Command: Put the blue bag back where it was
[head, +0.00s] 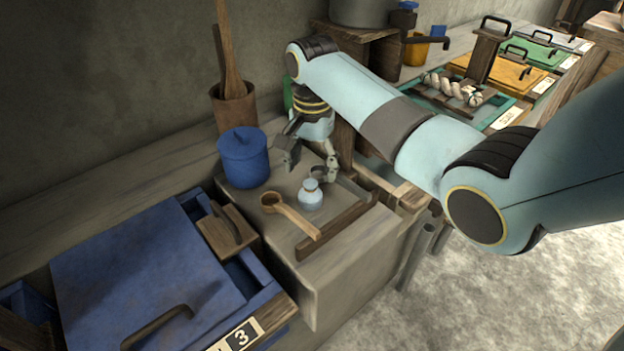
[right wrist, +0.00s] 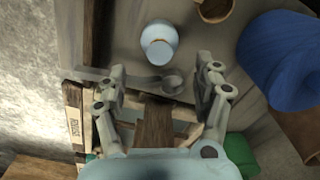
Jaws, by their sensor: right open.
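The blue bag (head: 311,196) looks like a small, rounded, pale blue thing with a narrow neck. It stands upright on the worn wooden bench top (head: 345,262), beside the wooden ladle (head: 290,214). It also shows in the right wrist view (right wrist: 159,43), beyond the fingertips and apart from them. My right gripper (head: 310,166) is open and empty, just behind the bag in the head view. Its two fingers are spread in the right wrist view (right wrist: 161,84). My left gripper is not in view.
A lidded blue pot (head: 243,158) stands left of the bag, with a brown utensil pot (head: 235,107) behind it. A small grey ring-ended thing (right wrist: 172,82) lies close to my right fingertips. A blue bin (head: 140,270) is at front left; colored bins (head: 505,70) stand at back right.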

